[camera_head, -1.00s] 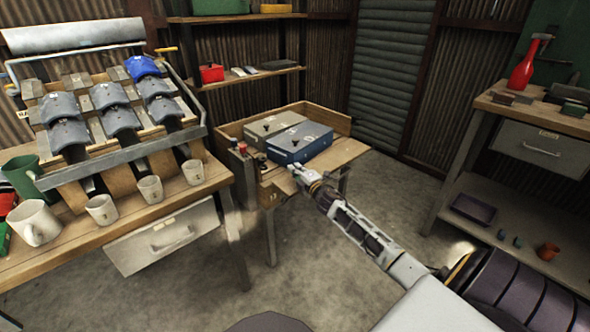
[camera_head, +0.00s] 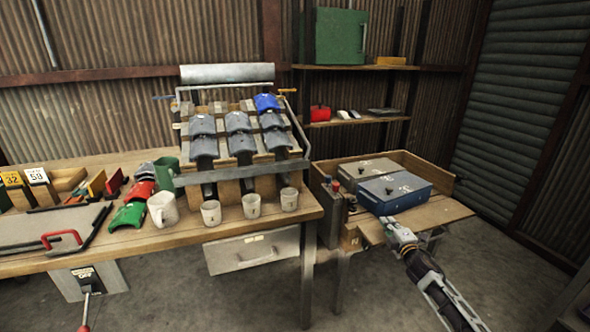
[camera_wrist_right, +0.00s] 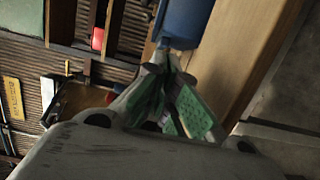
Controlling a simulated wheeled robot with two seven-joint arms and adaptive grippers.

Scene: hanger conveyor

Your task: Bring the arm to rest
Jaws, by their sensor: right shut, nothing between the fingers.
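My right arm comes in from the lower right in the head view. Its gripper (camera_head: 391,226) is in front of a small wooden table (camera_head: 437,212) that bears a blue box (camera_head: 397,194) and a grey box (camera_head: 356,169). The gripper is shut with nothing in it. In the right wrist view its green-padded fingers (camera_wrist_right: 168,72) point toward the blue box (camera_wrist_right: 186,22); I cannot tell whether they touch it. My left gripper is not in view.
A workbench (camera_head: 180,238) on the left holds a sloped rack (camera_head: 240,175) of grey curved pieces and one blue one, white mugs (camera_head: 251,206) and a green mug (camera_head: 167,172). A shelf (camera_head: 370,119) hangs behind. Grey floor (camera_head: 385,292) lies open in front of the small table.

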